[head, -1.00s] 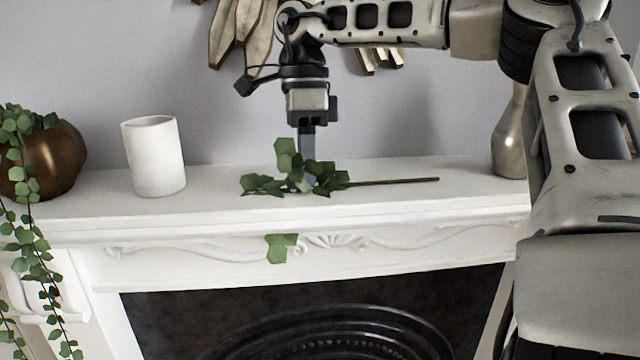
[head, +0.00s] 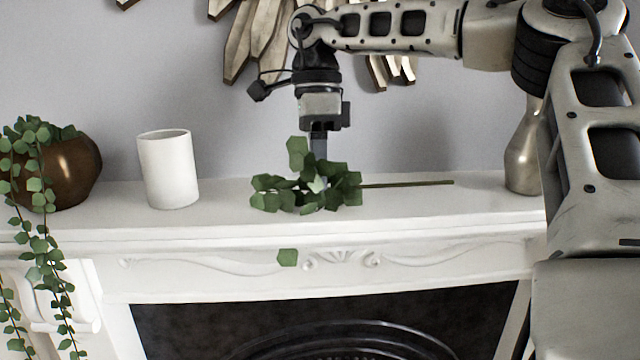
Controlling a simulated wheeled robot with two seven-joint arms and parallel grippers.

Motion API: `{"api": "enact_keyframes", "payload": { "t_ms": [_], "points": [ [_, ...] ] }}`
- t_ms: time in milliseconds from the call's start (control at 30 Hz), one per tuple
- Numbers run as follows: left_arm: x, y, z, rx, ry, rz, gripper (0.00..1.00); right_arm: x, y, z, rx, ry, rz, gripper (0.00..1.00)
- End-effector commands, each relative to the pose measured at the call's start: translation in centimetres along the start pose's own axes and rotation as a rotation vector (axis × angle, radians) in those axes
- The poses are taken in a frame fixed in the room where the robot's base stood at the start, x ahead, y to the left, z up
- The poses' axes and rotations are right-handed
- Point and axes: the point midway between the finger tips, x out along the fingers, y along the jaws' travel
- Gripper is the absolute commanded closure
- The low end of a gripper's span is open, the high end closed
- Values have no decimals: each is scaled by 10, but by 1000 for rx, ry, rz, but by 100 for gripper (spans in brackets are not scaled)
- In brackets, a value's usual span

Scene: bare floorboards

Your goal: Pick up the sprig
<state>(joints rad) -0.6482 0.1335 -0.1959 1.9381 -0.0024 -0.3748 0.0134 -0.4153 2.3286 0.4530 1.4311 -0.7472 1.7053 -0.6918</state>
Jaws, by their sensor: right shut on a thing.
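The sprig (head: 345,190) is a cluster of green leaves with a thin stem running to the right, low over the white mantelpiece. One of its leaves shows lower, in front of the mantel's carved front. My right gripper (head: 318,178) points down from above into the leaves and is shut on the sprig. The leaves hide its fingertips. I cannot tell whether the sprig still touches the mantel top. My left gripper is not in view.
A white cup (head: 168,170) stands left of the sprig on the mantelpiece (head: 225,212). A bronze pot (head: 75,170) with a trailing plant is at the far left. A metallic vase (head: 522,160) stands at the right beside my arm. A wooden wall ornament (head: 250,45) hangs behind.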

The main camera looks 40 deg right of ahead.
Motion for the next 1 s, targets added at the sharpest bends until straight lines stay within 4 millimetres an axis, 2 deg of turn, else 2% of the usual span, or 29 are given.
{"api": "enact_keyframes", "payload": {
  "t_ms": [167,333,500,633,800,1000],
  "points": [
    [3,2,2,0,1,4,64,-30,20,15,-4,0,-7,100],
    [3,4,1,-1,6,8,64,-66,52,40,-4,1,-7,100],
    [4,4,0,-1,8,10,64,-77,85,70,-6,0,-1,100],
    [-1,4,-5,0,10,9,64,-85,103,86,-6,-2,2,100],
    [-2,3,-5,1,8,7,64,-89,114,97,-2,-1,1,100],
    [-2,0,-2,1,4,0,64,-90,117,100,0,-1,0,100]
  ]
}}
